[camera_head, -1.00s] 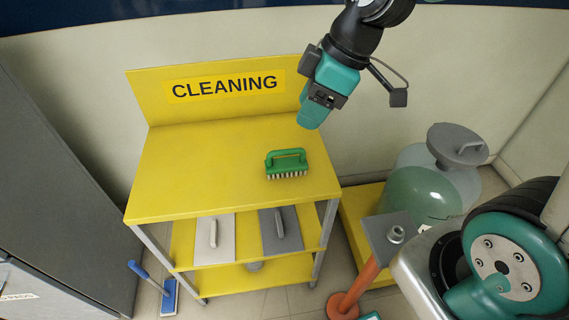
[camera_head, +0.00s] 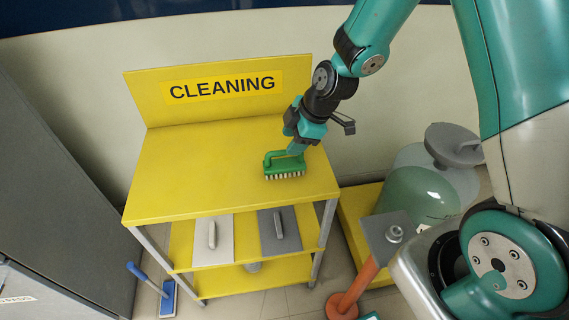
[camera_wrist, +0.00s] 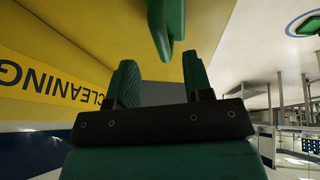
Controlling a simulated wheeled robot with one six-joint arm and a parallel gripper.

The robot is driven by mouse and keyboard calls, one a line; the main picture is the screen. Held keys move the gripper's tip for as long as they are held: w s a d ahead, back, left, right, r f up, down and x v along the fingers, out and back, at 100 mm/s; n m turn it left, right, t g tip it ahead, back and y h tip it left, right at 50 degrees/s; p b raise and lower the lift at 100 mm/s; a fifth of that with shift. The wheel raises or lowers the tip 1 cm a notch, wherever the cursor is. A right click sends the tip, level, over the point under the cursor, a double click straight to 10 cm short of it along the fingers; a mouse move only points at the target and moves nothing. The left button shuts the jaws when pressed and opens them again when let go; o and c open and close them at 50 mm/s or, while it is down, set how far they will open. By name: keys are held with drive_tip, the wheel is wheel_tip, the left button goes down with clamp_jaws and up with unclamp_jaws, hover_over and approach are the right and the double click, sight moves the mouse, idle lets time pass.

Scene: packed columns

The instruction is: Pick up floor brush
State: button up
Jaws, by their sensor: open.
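The floor brush (camera_head: 284,168) is green with pale bristles and a raised handle. It stands bristles down on the right part of the yellow cart's top (camera_head: 215,165). My gripper (camera_head: 297,148) is just above and behind the brush's handle in the head view, close to it. In the wrist view my two green fingers (camera_wrist: 160,85) are apart with nothing between their tips. The green handle (camera_wrist: 165,28) shows just beyond them at the top of that view. Whether a finger touches the handle cannot be told.
A yellow back panel reading CLEANING (camera_head: 220,88) rises behind the top. Two flat trowel-like tools, one white (camera_head: 212,240) and one grey (camera_head: 279,231), lie on the shelf below. A green tank (camera_head: 418,195) and an orange post (camera_head: 358,285) stand at the right. The top's left part is clear.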

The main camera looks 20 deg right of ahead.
sight(284, 162)
drive_tip(key=p+x, duration=0.1)
drive_tip(key=x, duration=0.4)
drive_tip(key=shift+a+f, duration=0.1)
drive_tip(key=shift+f, duration=0.25)
drive_tip(key=shift+c, duration=0.2)
clamp_jaws()
